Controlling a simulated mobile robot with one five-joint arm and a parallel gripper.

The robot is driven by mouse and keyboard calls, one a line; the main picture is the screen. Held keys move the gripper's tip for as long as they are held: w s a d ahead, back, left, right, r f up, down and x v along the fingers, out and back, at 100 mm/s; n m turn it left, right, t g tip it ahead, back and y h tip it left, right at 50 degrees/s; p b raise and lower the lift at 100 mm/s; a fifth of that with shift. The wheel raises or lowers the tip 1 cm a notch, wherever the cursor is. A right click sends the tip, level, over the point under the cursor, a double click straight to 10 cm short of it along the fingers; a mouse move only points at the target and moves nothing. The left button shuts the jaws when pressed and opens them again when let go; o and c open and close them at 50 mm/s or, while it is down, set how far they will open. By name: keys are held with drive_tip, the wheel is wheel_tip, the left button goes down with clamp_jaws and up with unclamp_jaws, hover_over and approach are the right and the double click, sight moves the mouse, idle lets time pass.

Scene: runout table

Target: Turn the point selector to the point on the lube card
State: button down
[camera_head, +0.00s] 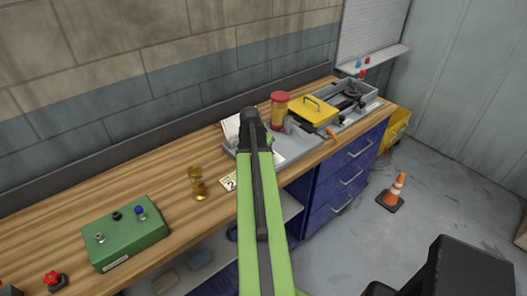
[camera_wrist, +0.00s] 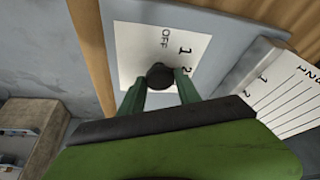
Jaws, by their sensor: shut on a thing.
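In the wrist view my gripper (camera_wrist: 160,84) has its two green fingers on either side of a black round knob, the point selector (camera_wrist: 160,73), and is shut on it. The knob sits on a white dial plate (camera_wrist: 135,45) marked OFF, 1 and a partly covered 2. I cannot tell which mark the knob points to. In the head view my green arm hides the knob and the fingers. A small pale card (camera_head: 229,183) with a 2 on it lies on the bench left of my arm; it looks like the lube card.
A lined, numbered sheet (camera_wrist: 290,100) is right of the dial. On the wooden bench (camera_head: 150,200) are a green switch box (camera_head: 125,235), an amber glass (camera_head: 197,185), a red-lidded jar (camera_head: 279,110) and a yellow box (camera_head: 313,111). An orange cone (camera_head: 396,188) stands on the floor.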

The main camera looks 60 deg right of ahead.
drive_tip(key=c, duration=0.9)
unclamp_jaws()
drive_tip(key=shift+o, duration=0.2)
drive_tip(key=p+v, duration=1.6)
drive_tip(key=v, duration=0.1)
drive_tip(key=shift+r, duration=0.25)
